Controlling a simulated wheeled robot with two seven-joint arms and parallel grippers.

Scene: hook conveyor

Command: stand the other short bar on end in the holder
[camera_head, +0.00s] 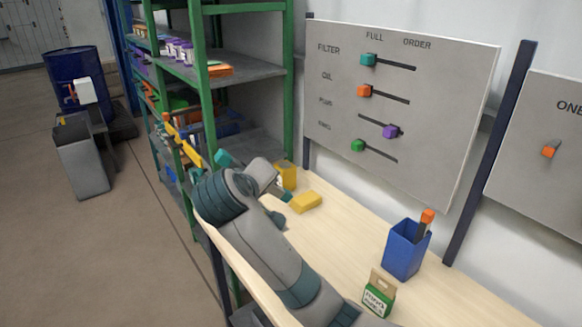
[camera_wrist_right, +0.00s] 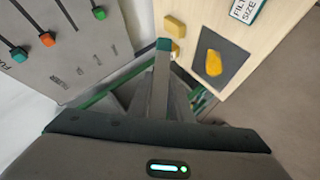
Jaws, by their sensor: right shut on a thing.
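My right gripper (camera_wrist_right: 166,88) is shut on a grey short bar (camera_wrist_right: 161,80) with a teal end (camera_wrist_right: 163,45) that points away from the wrist. In the head view my right arm reaches along the bench, and its gripper (camera_head: 275,187) is over the far end near a yellow block (camera_head: 307,203). The blue holder (camera_head: 403,250) stands upright on the bench, well to the right of the gripper. A dark bar with an orange end (camera_head: 427,219) stands in it, tilted slightly. My left gripper is not in view.
A small green and white carton (camera_head: 378,293) stands near the holder. A second yellow thing (camera_head: 286,174) is at the bench's far end. The slider board (camera_head: 400,110) rises behind the bench, and green shelving (camera_head: 205,80) stands beyond. The wrist view shows a dark mat (camera_wrist_right: 232,58) with a yellow piece.

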